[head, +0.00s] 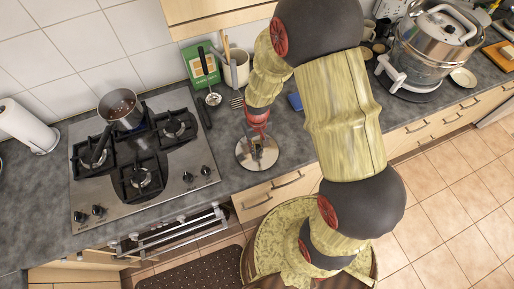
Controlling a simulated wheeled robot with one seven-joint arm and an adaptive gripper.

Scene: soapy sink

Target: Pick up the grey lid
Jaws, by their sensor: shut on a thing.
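The grey lid (246,156) is a round, shiny disc near the front edge of the dark counter, right of the stove. My gripper (259,136) points down over its middle and is shut on it; the fingertips are small and partly hidden in this view. I cannot tell whether the lid touches the counter or is held just above it.
A gas stove (205,155) with a small pot (121,108) is at left. Behind the gripper stand a green box (196,62), a utensil mug (237,68) and a ladle (213,98). A large steel pot (425,50) stands at right.

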